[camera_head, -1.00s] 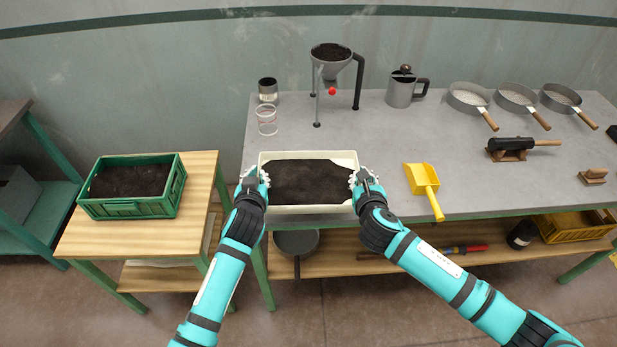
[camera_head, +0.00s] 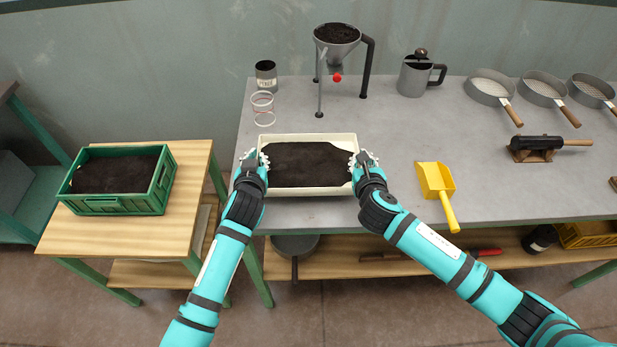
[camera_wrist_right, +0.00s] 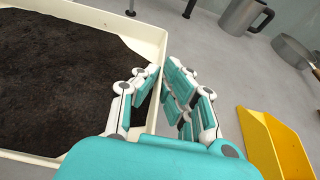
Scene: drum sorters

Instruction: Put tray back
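The tray (camera_head: 308,192) is cream-white, rectangular and filled with dark soil. It is level at the front left of the grey bench; I cannot tell whether it touches the top. My left gripper (camera_head: 252,161) is at its left wall, and its fingers look closed on the rim, though small in view. My right gripper (camera_head: 363,162) is at the right wall. In the right wrist view, the right gripper's fingers (camera_wrist_right: 156,95) pinch the tray's wall (camera_wrist_right: 148,48), one side inside and the other outside.
A soil-filled green crate (camera_head: 118,205) stands on a wooden side table (camera_head: 130,236) at left. A yellow scoop (camera_head: 436,180) lies right of the tray. Behind are a funnel stand (camera_head: 338,35), a wire-like ring holder (camera_head: 263,108), a tin (camera_head: 266,75) and a jug (camera_head: 416,78). Sieves (camera_head: 490,88) stand at right.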

